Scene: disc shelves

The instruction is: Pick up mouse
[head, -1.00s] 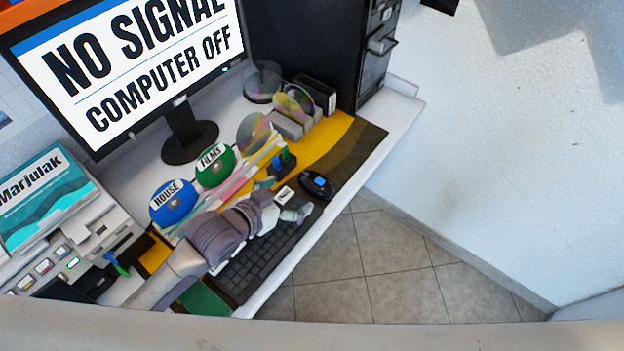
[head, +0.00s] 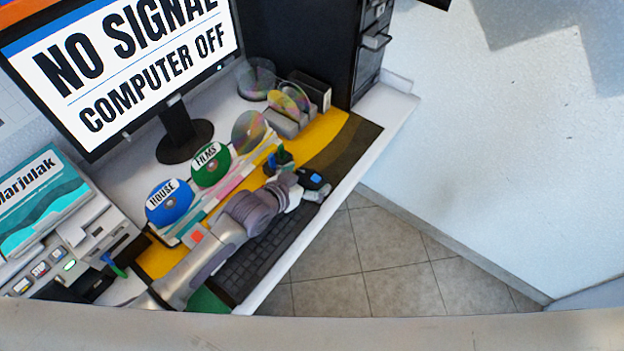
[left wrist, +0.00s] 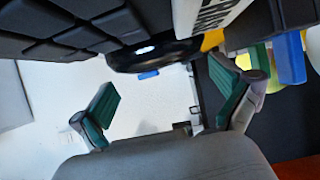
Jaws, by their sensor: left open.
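The black mouse (head: 318,191) with a blue patch on it lies at the right end of the keyboard on the desk. My left gripper (head: 300,191) is right at the mouse and covers part of it in the head view. In the left wrist view the mouse (left wrist: 152,57) is a dark rounded shape ahead of the gap between my fingers. My left gripper (left wrist: 164,82) has its two green-padded fingers wide apart, with nothing held between them. I cannot tell whether a finger touches the mouse. My right gripper is not in view.
The black keyboard (head: 254,265) runs under my left arm. Disc holders labelled House (head: 171,202) and Films (head: 211,164) stand just behind it. A monitor (head: 120,62) and a dark cabinet (head: 343,40) stand at the back. The desk's white front edge (head: 330,208) drops to tiled floor.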

